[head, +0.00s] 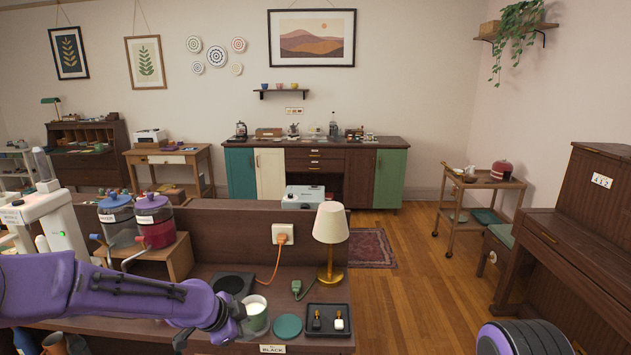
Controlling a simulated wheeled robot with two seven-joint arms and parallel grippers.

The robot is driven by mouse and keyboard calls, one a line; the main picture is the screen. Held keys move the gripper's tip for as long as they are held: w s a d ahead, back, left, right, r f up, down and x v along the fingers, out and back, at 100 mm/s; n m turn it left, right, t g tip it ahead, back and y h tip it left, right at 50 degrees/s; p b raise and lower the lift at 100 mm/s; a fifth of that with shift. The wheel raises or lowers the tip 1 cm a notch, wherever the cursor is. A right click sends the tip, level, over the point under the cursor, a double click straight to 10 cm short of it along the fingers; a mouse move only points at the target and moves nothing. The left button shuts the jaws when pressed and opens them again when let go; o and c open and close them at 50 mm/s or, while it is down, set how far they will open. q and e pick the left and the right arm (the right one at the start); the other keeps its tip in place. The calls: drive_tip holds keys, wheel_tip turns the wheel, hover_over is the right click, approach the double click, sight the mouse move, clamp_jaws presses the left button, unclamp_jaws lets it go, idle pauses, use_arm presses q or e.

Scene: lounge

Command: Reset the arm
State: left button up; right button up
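My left arm comes in from the left as a purple limb low over the counter. A rounded purple and black part of my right arm shows at the bottom right edge, over the floor. My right gripper is out of view.
The counter (208,268) holds a lamp (331,225), a green coaster (288,327), a black tray (328,338) with two small items, and a plug on an orange cord (275,265). Two lidded jars (155,220) stand left. Wooden floor (412,265) is open right of the counter.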

use_arm(q)
drive_tip(key=s+a+f+n+t+y+b, duration=0.1)
drive_tip(key=s+a+f+n, duration=0.1)
drive_tip(key=s+f+n, duration=0.45)
drive_tip(key=s+a+f+n+t+y+b, duration=0.1)
drive_tip(key=s+a+f+n+y, duration=0.15)
drive_tip(key=f+n, duration=0.7)
drive_tip(key=s+a+f+n+g+y+b, duration=0.1)
drive_tip(key=s+a+f, duration=0.2)
drive_tip(key=s, duration=0.6)
drive_tip(key=s+a+f+n+g+y+b, duration=0.1)
drive_tip(key=s+a+f+n+g, duration=0.1)
drive_tip(key=s+f, duration=0.4)
drive_tip(key=s+a+f+n+g+y+b, duration=0.1)
drive_tip(key=s+a+f, duration=0.3)
drive_tip(key=s, duration=0.9)
drive_tip(key=shift+s+f+n+y+b, duration=0.15)
drive_tip(key=shift+f+n+y+b, duration=0.25)
drive_tip(key=shift+n+y+b, duration=0.15)
drive_tip(key=shift+a, duration=0.1)
